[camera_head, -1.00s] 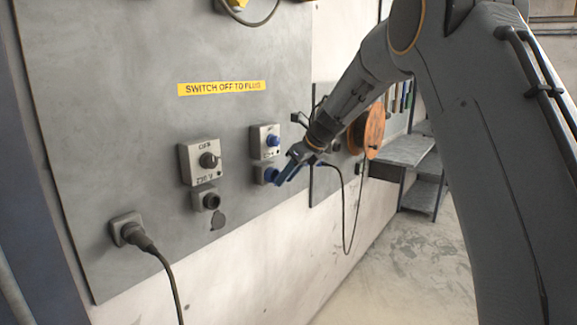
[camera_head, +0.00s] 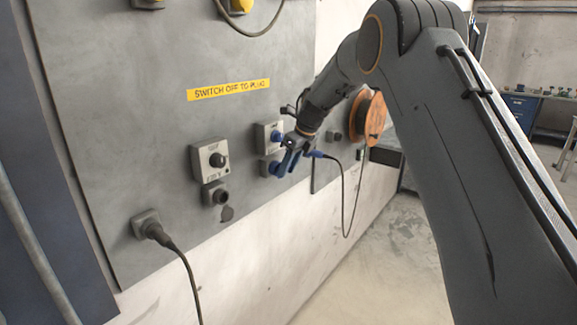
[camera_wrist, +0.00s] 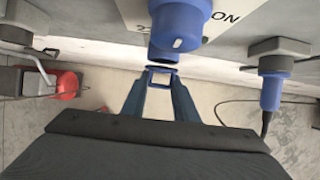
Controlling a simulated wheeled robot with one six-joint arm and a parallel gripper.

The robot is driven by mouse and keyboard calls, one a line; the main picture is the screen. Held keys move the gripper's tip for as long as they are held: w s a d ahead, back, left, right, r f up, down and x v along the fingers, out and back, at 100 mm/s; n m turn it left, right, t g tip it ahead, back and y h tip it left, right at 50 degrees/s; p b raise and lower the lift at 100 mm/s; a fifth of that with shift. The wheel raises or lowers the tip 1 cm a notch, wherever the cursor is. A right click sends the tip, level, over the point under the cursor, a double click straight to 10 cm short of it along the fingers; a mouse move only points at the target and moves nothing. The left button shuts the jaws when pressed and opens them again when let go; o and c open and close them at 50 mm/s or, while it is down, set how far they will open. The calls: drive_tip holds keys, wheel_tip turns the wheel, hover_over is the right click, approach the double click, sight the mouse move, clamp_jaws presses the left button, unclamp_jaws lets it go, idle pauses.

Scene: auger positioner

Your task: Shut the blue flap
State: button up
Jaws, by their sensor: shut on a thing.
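The blue flap (camera_wrist: 160,71) shows in the wrist view as a small blue square frame just below the round blue socket (camera_wrist: 162,53). My gripper (camera_wrist: 160,88) has one finger on each side of the flap and is shut on it. In the head view my gripper (camera_head: 283,166) is close against the panel at the blue socket, below the small box with the blue switch knob (camera_head: 277,137). There the gripper hides most of the flap, and I cannot tell its exact angle.
A blue plug (camera_wrist: 271,91) with a black cable sits to the right of my gripper in the wrist view. A dark socket (camera_head: 216,194) and a dark plug (camera_head: 151,228) are further left on the grey panel (camera_head: 120,120). An orange cable reel (camera_head: 374,118) hangs beyond.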

drive_tip(key=shift+f, duration=0.1)
drive_tip(key=o, duration=1.1)
drive_tip(key=shift+c, duration=0.2)
drive_tip(key=b+v, duration=0.2)
drive_tip(key=v, duration=0.6)
drive_tip(key=shift+b, duration=0.35)
